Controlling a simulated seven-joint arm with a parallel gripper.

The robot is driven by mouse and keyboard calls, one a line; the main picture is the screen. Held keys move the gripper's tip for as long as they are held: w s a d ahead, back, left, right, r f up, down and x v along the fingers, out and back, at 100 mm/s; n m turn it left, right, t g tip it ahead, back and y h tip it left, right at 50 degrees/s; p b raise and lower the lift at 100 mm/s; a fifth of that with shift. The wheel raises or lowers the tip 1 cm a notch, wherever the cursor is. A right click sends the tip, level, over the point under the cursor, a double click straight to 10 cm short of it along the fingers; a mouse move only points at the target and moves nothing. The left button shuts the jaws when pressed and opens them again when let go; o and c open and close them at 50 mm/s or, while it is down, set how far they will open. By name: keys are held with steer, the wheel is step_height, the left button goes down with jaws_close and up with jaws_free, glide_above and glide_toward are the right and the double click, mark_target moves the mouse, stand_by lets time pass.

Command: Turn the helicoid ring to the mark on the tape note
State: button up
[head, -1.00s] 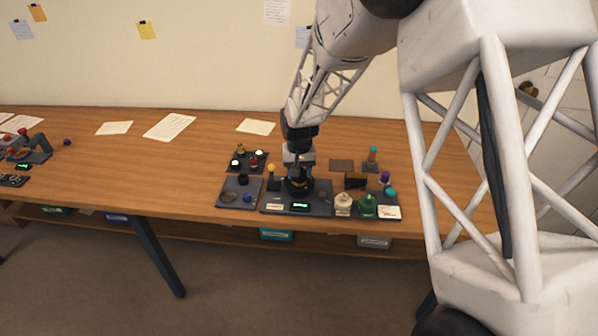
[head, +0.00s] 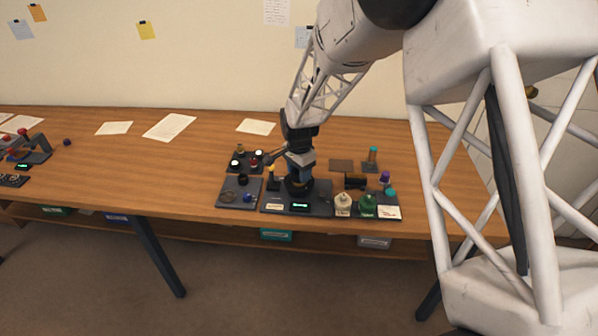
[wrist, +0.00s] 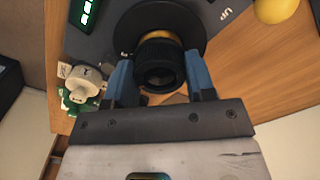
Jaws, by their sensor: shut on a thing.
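The helicoid ring (wrist: 160,64) is a black ring with a brass band at its far side, seated on a round dark base. My gripper (wrist: 160,78) has its two blue fingers on either side of the ring, shut on it. In the head view my gripper (head: 298,176) points down onto the dark stand, and the ring is mostly hidden under it. A small white tape note (head: 275,206) lies on the front left of the station plate; its writing is too small to read. No mark can be made out on the ring.
A lit green display (head: 300,207) is on the station's front. A yellow-topped piece (head: 272,170) and a tray of small parts (head: 240,197) are on the left.

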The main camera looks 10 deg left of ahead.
steer(key=shift+m, duration=2)
steer(key=o, duration=0.9)
steer(key=shift+o, duration=0.2)
steer(key=shift+r, duration=0.1)
steer(key=shift+r, duration=3.85)
